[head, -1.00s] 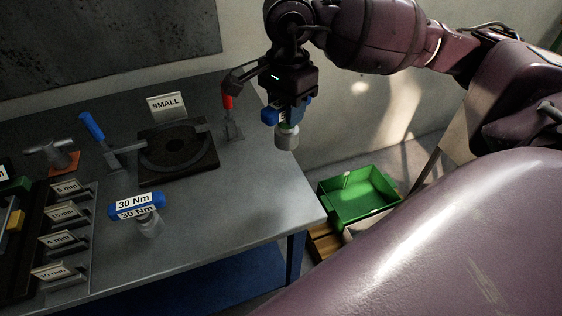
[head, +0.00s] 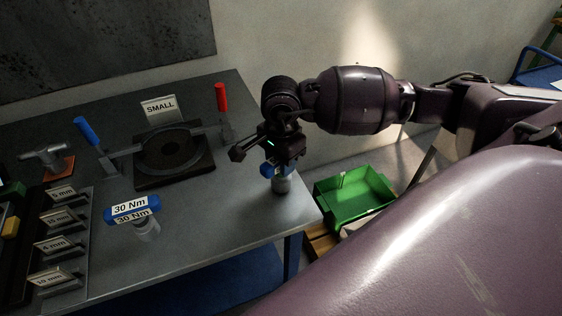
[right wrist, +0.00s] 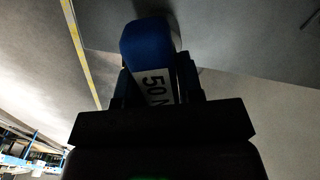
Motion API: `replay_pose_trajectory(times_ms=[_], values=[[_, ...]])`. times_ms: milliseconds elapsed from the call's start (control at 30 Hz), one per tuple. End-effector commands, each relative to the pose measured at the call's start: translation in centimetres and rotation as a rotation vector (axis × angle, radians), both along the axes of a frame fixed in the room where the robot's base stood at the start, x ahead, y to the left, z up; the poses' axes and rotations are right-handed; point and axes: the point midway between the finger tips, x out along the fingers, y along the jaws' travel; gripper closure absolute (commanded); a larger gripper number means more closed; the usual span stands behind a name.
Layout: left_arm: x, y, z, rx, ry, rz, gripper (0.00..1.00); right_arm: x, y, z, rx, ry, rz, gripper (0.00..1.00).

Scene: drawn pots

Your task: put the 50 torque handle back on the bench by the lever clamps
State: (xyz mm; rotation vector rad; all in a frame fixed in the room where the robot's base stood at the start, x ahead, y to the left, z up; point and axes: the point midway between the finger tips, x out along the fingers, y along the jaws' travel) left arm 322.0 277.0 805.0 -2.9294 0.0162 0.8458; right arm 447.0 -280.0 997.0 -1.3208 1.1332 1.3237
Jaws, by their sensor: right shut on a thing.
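My right gripper (head: 282,165) is shut on the blue 50 torque handle (head: 267,171), over the right end of the bench (head: 225,215). The handle's grey socket end (head: 281,185) points down; I cannot tell whether it touches the bench top. In the right wrist view the blue handle (right wrist: 148,42) sits between the fingers, with part of its "50 N" label showing. The blue lever clamp (head: 90,133) and the red lever clamp (head: 222,100) flank a round dark fixture (head: 172,150), left of the gripper. My left gripper is not in view.
A blue 30 Nm handle (head: 132,209) stands on the bench at the front. A "SMALL" sign (head: 159,108) is behind the fixture. A rack with size labels (head: 58,245) is at left. A green crate (head: 350,203) is below, right of the bench. Bench between 30 Nm handle and gripper is clear.

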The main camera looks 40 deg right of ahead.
Motion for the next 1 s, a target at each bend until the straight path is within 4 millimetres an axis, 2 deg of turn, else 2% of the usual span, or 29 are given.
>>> replay_pose_trajectory(times_ms=[467,500,633,667,1000], values=[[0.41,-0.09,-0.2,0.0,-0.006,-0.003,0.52,0.04,0.01,-0.89,-0.001,-0.002,0.001,1.0],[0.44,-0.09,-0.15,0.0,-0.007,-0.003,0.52,0.0,0.0,-0.92,-0.001,-0.001,0.001,0.63],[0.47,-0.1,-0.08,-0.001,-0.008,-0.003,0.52,0.01,0.0,-0.85,-0.001,-0.001,0.001,0.43],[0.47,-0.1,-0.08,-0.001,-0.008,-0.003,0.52,0.01,0.0,-0.84,-0.001,-0.001,0.001,0.41],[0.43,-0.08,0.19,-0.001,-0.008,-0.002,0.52,0.01,0.0,-0.57,-0.001,-0.001,0.001,0.41]])
